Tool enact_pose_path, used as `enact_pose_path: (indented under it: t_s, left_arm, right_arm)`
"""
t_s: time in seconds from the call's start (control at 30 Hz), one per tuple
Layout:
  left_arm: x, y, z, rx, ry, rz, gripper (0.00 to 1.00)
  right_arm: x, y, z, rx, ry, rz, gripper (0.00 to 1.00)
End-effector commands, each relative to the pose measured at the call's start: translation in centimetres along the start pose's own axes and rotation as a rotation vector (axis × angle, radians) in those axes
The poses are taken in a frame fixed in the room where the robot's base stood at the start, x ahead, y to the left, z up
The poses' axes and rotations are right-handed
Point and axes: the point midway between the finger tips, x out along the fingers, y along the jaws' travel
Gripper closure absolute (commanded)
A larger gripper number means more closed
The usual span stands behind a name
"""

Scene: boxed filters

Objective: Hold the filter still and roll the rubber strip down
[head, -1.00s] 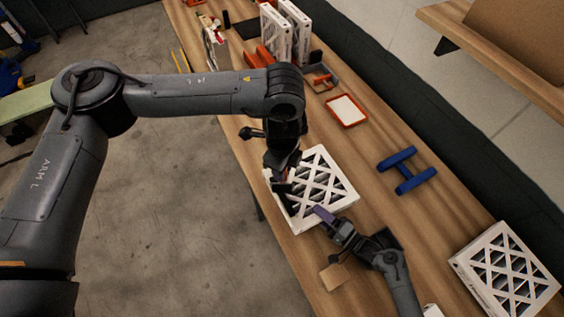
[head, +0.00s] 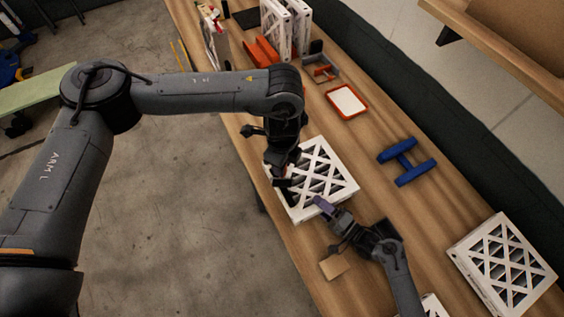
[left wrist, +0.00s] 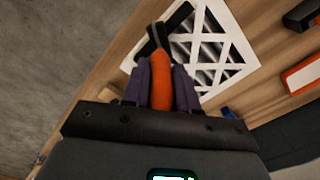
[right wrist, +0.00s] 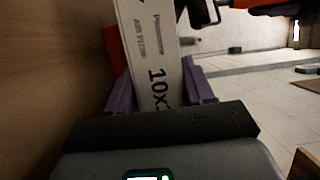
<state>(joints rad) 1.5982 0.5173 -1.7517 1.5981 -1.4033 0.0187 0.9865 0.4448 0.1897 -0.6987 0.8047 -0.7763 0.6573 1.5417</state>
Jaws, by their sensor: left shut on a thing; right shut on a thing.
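The white-framed filter (head: 348,186) with a lattice face lies flat on the bench. My left gripper (head: 283,172) is above its left side, shut on the orange handle of a roller (left wrist: 160,82). The roller's dark head (left wrist: 152,42) is over the filter's edge, by the black rubber strip (left wrist: 180,15); I cannot tell whether they touch. My right gripper (head: 320,203) is shut on the filter's near side. In the right wrist view its purple fingers straddle the printed white frame (right wrist: 152,50). The arm and gripper hide part of the strip in the head view.
A blue H-shaped piece (head: 407,162) and a red-rimmed tray (head: 347,101) lie right of and behind the filter. Another filter (head: 502,265) lies at the right, with upright filters (head: 287,30) at the back. A cardboard piece (head: 335,267) lies near the front edge.

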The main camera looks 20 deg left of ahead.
Motion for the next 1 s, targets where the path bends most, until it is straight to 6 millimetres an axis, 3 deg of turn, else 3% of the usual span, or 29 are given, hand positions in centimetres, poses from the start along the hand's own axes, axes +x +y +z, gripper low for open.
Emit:
enact_pose_path:
  t_s: [1.0]
  left_arm:
    - [0.79, -0.05, -0.01, 0.0, 0.0, -0.001, 1.0]
  right_arm:
    - [-0.01, 0.01, 0.0, 0.0, 0.0, 0.0, 0.81]
